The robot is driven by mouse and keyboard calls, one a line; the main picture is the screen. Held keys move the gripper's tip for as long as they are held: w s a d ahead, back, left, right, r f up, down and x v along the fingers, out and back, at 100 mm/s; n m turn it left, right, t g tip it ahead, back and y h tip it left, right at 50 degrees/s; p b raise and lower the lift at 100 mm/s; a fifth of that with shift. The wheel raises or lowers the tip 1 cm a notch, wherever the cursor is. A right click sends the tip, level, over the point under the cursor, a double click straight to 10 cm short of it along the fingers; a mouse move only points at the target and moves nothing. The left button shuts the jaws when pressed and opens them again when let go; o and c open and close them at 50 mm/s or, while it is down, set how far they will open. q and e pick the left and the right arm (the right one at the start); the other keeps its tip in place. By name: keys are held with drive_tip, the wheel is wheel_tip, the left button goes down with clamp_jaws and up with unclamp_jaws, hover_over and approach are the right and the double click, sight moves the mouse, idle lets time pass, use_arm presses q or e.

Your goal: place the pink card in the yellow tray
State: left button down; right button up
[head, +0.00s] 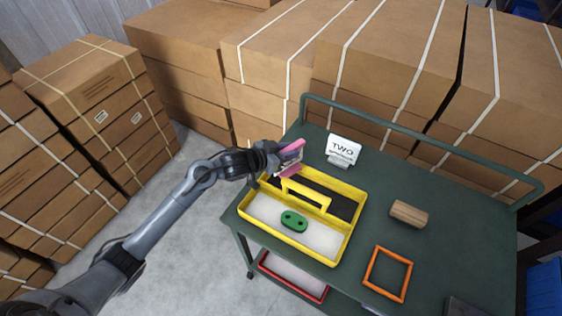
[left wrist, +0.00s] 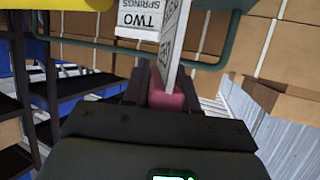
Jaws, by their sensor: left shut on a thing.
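My left gripper (head: 280,158) is shut on the pink card (head: 292,152) and holds it by the back left corner of the yellow tray (head: 335,261). In the left wrist view, a pink part (left wrist: 166,100) sits between the fingers, with a white printed face (left wrist: 172,42) beyond it. The tray has a raised handle between a white-floored front compartment and a dark-floored back one. I cannot tell whether the card touches the tray. My right gripper is not in view.
A green two-holed piece (head: 294,221) lies in the tray's front compartment. A white sign reading TWO (head: 342,150) stands behind the tray on the green cart (head: 440,215). A wooden block (head: 409,214) and an orange frame (head: 388,274) lie to the right. Cartons (head: 375,60) stand behind.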

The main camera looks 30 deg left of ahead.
sight(290, 168)
use_arm(q)
drive_tip(key=shift+s+a+f, duration=0.15)
drive_tip(key=shift+a+f, duration=0.25)
drive_tip(key=shift+a, duration=0.2)
drive_tip(key=shift+s+a+f, duration=0.15)
drive_tip(key=shift+a+f, duration=0.25)
drive_tip(key=shift+a, duration=0.2)
wheel_tip(290, 168, down, 4)
drive_tip(key=shift+r+b, duration=0.2)
drive_tip(key=shift+b, duration=0.35)
drive_tip(key=shift+f, duration=0.1)
drive_tip(key=shift+f, duration=0.1)
drive_tip(key=c, duration=0.9)
unclamp_jaws()
drive_tip(key=shift+f, duration=0.1)
